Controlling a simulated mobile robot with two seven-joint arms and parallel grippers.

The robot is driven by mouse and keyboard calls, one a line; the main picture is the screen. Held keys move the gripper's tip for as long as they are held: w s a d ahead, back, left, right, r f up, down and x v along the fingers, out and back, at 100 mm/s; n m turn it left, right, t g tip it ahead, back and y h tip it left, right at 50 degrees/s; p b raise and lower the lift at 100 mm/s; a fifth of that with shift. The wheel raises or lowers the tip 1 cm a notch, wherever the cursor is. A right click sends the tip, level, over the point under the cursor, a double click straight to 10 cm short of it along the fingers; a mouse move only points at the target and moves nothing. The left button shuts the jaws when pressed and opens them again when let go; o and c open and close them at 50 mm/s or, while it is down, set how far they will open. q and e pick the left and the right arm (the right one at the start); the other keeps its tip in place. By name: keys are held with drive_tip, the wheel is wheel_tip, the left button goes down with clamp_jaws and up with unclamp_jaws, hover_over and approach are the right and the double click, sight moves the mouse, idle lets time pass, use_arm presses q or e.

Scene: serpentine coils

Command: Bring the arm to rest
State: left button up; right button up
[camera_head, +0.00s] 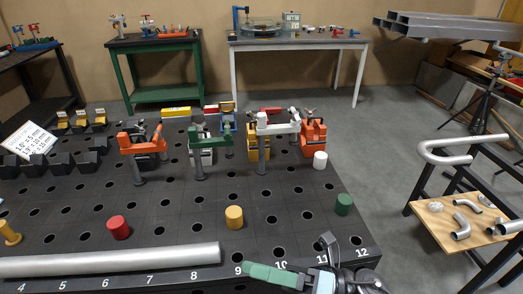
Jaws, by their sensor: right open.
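My right gripper (341,243) shows at the bottom right of the head view, over the front right corner of the dark table (180,240). Its two dark fingertips are apart, and I see nothing held between them. A dark green piece (270,275) shows just left of it by the table's front edge; I cannot tell whether they touch. My left gripper is not in view.
A long grey tube (110,260) lies along the table's front edge. Red (118,228), yellow (234,217) and green (343,204) cylinders stand behind it. Several orange, green and yellow clamping tools (146,148) stand farther back. A wooden board (460,228) with bent pipes is at right.

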drive_tip(key=d+f+m+t+h+p, duration=0.1)
drive_tip(key=d+f+m+t+h, duration=0.55)
drive_tip(key=m, duration=0.75)
drive_tip(key=d+f+m+t+h+p, duration=0.1)
drive_tip(key=d+f+m+t+h, duration=0.55)
drive_tip(key=m, duration=0.75)
use_arm(q)
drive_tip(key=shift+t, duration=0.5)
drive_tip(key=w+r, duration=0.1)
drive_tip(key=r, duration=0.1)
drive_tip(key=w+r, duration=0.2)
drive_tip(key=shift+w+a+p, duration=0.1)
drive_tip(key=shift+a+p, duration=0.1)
drive_tip(key=shift+p, duration=0.1)
use_arm(e)
drive_tip(key=s+d+f+m+g+h, duration=0.3)
drive_tip(key=s+f+m, duration=0.2)
drive_tip(key=s+f, duration=0.3)
drive_tip(key=s+d+f+m+g+h, duration=0.3)
drive_tip(key=s+d+f+m, duration=0.1)
drive_tip(key=s+f, duration=0.5)
drive_tip(key=shift+s+f+m, duration=0.2)
drive_tip(key=shift+s+m, duration=0.25)
drive_tip(key=shift+m, duration=0.45)
drive_tip(key=shift+d, duration=0.1)
